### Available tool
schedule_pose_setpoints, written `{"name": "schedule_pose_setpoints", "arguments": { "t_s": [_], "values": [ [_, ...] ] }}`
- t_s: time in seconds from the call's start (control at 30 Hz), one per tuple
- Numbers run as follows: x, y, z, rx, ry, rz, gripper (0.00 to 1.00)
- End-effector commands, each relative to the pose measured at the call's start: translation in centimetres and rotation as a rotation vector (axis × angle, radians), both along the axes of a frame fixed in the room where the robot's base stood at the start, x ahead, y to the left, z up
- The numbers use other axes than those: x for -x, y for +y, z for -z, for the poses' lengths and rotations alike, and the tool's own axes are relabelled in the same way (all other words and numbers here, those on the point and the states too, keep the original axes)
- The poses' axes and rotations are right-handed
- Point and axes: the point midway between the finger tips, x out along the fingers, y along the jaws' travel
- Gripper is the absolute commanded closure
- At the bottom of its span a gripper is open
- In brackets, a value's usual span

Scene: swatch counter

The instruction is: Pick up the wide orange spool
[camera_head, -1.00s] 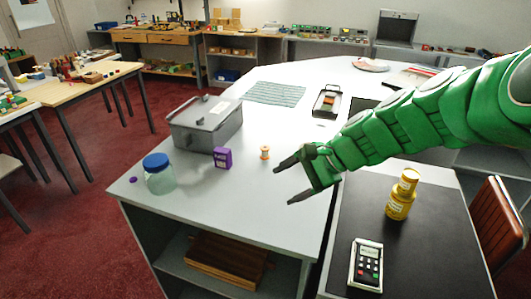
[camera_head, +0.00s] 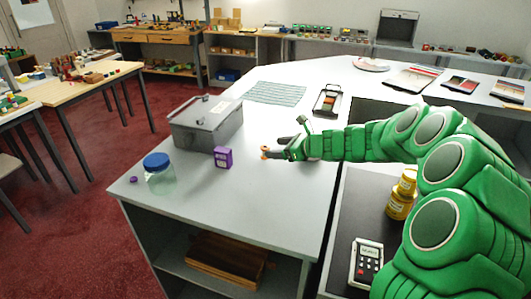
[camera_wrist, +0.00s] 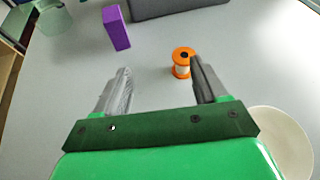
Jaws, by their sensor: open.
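The orange spool (camera_head: 264,152), wound with pale thread, stands upright on the grey counter. In the head view my gripper's fingers partly hide it. In the wrist view the spool (camera_wrist: 181,64) is close to the tip of the right finger, to the right of the middle of the gap. The left finger is well apart from it. My gripper (camera_wrist: 160,66) is open and holds nothing; it also shows in the head view (camera_head: 272,148). I cannot tell whether the right finger touches the spool.
A purple box (camera_head: 223,157) stands left of the spool. A blue-lidded jar (camera_head: 159,172) and a small purple item (camera_head: 133,180) are near the counter's left edge. A grey metal box (camera_head: 205,122) stands behind. A pale round thing (camera_wrist: 285,138) lies at right in the wrist view.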

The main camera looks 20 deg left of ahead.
Motion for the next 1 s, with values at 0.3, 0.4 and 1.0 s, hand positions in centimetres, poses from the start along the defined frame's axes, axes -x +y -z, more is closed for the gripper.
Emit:
{"name": "schedule_pose_setpoints", "arguments": {
  "t_s": [0.3, 0.4, 1.0],
  "values": [
    [-3.4, -0.1, 3.3, -0.036, 0.103, 0.120, 0.28],
    [-3.6, 0.4, 3.6, -0.037, 0.106, 0.123, 0.28],
    [-5.0, 4.6, 5.0, -0.035, 0.102, 0.120, 0.28]
  ]
}}
